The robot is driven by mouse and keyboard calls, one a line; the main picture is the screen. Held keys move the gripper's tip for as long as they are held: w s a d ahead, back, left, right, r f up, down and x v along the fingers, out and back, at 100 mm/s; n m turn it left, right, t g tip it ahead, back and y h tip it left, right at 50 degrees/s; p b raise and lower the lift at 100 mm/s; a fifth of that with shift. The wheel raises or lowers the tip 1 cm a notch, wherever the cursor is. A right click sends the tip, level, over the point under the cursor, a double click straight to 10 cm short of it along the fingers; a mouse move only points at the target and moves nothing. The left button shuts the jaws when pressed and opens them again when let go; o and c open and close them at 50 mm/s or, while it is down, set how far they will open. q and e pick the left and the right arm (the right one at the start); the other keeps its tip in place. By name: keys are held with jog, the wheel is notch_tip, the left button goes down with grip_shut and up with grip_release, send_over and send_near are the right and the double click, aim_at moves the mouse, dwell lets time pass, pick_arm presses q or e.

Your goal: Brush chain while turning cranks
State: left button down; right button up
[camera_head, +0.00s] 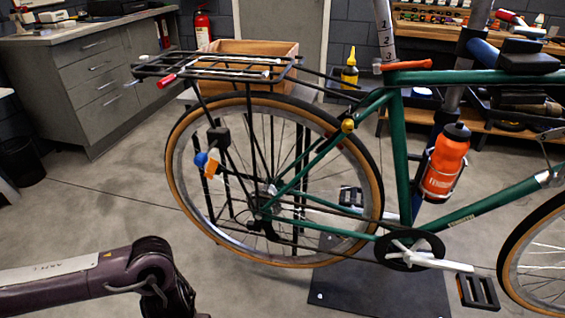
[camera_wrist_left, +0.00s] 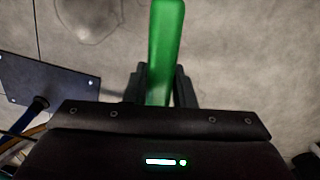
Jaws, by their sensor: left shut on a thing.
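The green bike (camera_head: 395,140) is held upright in side view, its rear wheel (camera_head: 374,200) at left. The chain (camera_head: 330,250) runs thin and dark between the rear hub and the chainring (camera_head: 437,244). The silver crank (camera_head: 445,265) points right and slightly down to a black pedal (camera_head: 478,292); another pedal (camera_head: 351,197) shows behind the wheel. My left gripper (camera_wrist_left: 160,85) is shut on a smooth green handle (camera_wrist_left: 166,40) in the left wrist view; no bristles show. The head view shows only my left arm at bottom left, the gripper hidden below the frame. My right gripper is not in view.
A dark base plate (camera_head: 380,290) lies on the floor under the bike. A rear rack (camera_head: 215,66) sits above the wheel. An orange bottle (camera_head: 443,163) is on the frame. A cabinet (camera_head: 90,75) stands at back left.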

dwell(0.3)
pick_arm(q)
jog(key=w+d+r+n, duration=0.6)
jog(key=d+r+n, duration=0.3)
jog(key=n, duration=0.8)
jog(key=w+d+r+n, duration=0.6)
jog(key=d+r+n, duration=0.3)
jog(key=n, duration=0.7)
jog(key=w+d+f, duration=0.2)
jog(key=w+f, duration=0.3)
jog(key=w, duration=0.4)
jog(key=shift+w+d+f, duration=0.15)
jog(key=shift+w, duration=0.05)
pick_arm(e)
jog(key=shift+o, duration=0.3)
